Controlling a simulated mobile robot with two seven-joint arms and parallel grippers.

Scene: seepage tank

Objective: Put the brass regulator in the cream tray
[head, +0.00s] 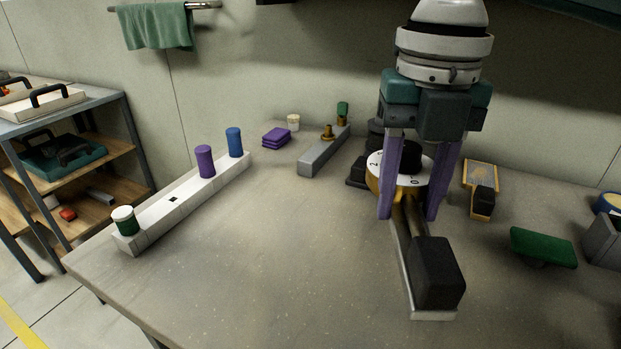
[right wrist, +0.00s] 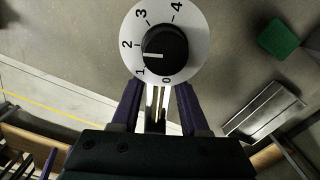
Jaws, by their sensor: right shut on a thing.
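The brass regulator (head: 378,173) has a white numbered dial, a black knob and a brass-coloured rim. Its dial (right wrist: 165,45) fills the top middle of the right wrist view, just beyond the fingertips. My right gripper (head: 411,214) has its purple fingers shut on the regulator, low over the table; the exact contact is partly hidden. The right gripper's fingers (right wrist: 155,105) also show in the right wrist view. A cream tray (head: 45,108) with a black handle stands on top of the shelf unit at the far left, well away from the gripper. My left gripper is not in view.
A metal bar with a black block (head: 437,273) extends in front of the fingers. A white rail (head: 165,206) with several cylinders lies at left. A green block (head: 543,247) and grey box (head: 605,240) are at right. The table's middle is clear.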

